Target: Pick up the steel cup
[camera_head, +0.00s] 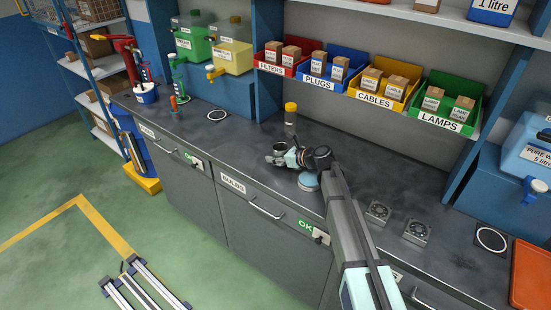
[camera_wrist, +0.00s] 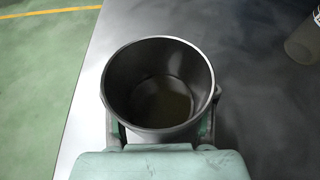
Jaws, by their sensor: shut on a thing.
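The steel cup (camera_wrist: 160,95) is upright in the middle of the wrist view, with its round mouth facing the camera. Its inside looks dark, and I cannot tell whether it holds anything. My gripper (camera_wrist: 160,134) has its fingers on both sides of the cup and is shut on it. In the head view the cup (camera_head: 281,148) is small at the end of my arm, beside my gripper (camera_head: 277,157), over the front part of the counter. I cannot tell whether its base touches the counter.
A yellow-capped bottle (camera_head: 290,120) stands behind the cup on the grey counter (camera_head: 240,140). A blue round item (camera_head: 308,181) sits by my arm. Two square fans (camera_head: 416,231) lie to the right. Green (camera_head: 201,45) and yellow (camera_head: 228,55) jugs stand at the back left.

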